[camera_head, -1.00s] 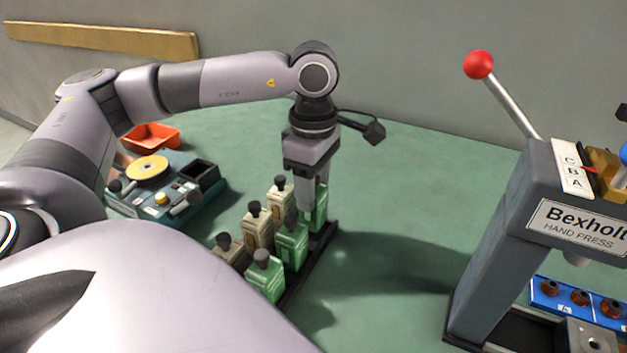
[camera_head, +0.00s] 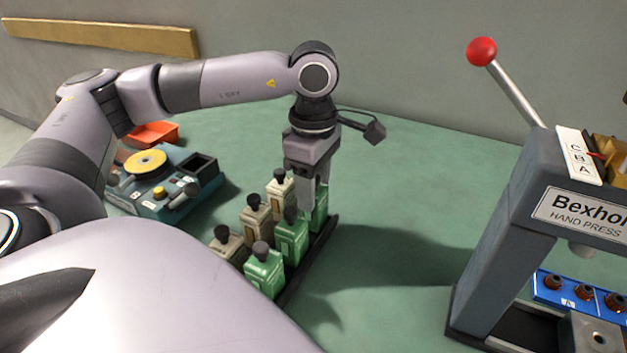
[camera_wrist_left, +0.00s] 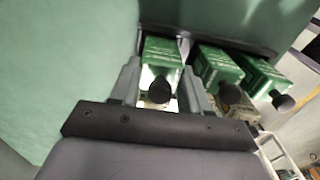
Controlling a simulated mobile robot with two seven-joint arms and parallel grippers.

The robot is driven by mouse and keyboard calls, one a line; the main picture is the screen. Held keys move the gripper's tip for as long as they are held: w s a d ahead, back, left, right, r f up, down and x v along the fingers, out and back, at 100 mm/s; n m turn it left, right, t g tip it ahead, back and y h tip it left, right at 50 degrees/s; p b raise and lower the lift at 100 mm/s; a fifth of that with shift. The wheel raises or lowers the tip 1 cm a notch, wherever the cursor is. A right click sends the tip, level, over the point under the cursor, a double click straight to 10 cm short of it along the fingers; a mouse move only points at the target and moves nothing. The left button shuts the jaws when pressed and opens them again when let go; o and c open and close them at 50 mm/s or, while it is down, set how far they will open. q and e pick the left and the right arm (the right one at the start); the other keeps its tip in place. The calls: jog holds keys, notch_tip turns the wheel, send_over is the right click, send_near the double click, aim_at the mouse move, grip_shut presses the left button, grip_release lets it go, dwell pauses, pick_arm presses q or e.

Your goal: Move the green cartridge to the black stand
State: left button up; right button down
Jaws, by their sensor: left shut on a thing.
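Several cartridges, some green and some beige with dark knobs, stand in two rows in a black rack (camera_head: 325,245) in the head view. My left gripper (camera_head: 312,198) points down over the far end of the green row. It is shut on the farthest green cartridge (camera_head: 320,212), which stands upright at the rack's far end. In the left wrist view that green cartridge (camera_wrist_left: 161,50) sits between the two fingers (camera_wrist_left: 160,72), its dark knob toward the palm. The fingers hide part of it in the head view. My right gripper is not in view.
Two green cartridges (camera_head: 291,240) (camera_head: 264,270) and beige ones (camera_head: 257,222) stand close beside the held one. A teal winding device (camera_head: 150,185) with a black square holder (camera_head: 197,168) is at left, near an orange bin (camera_head: 155,133). A hand press (camera_head: 500,240) stands right; the table between is clear.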

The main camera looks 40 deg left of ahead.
pick_arm(q)
jog(key=shift+f+b, duration=0.35)
jog(key=shift+f, duration=0.15)
jog(key=o, duration=1.3)
jog(key=shift+r+p, duration=1.6)
jog(key=shift+r, duration=0.7)
